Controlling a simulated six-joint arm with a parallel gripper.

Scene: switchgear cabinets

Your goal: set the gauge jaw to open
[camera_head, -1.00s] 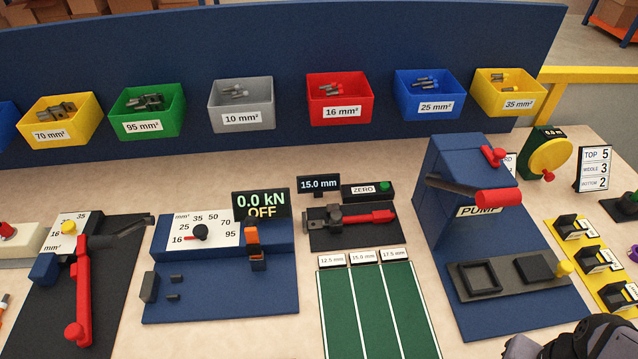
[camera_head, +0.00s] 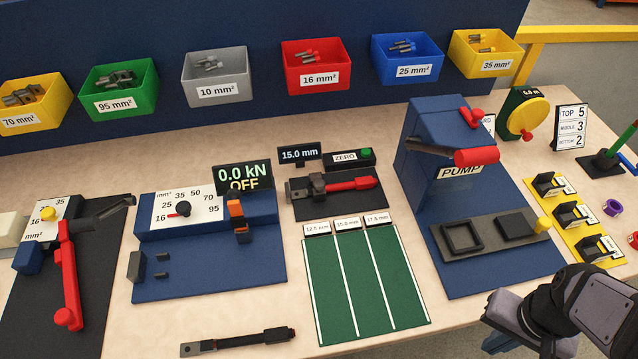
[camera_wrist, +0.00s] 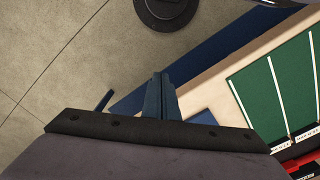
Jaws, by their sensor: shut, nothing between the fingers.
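The gauge (camera_head: 333,192) lies on a dark base in the middle of the bench, below a small display reading 15.0 mm (camera_head: 299,154). It has a grey metal jaw block (camera_head: 317,184) at its left and a red bar (camera_head: 352,184) to the right. Any gap at the jaw is too small to make out. My gripper (camera_head: 494,318) is at the lower right, well away from the gauge and in front of the blue pump base. In the wrist view my gripper (camera_wrist: 160,85) is shut and empty, with floor and bench edge beyond it.
A ZERO box (camera_head: 350,159) with a green button stands just behind the gauge. The green lane mat (camera_head: 362,280) lies in front of it. The blue pump (camera_head: 450,150) rises to its right, the 0.0 kN press unit (camera_head: 210,250) to its left. A lugged piece (camera_head: 238,341) lies at the front.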

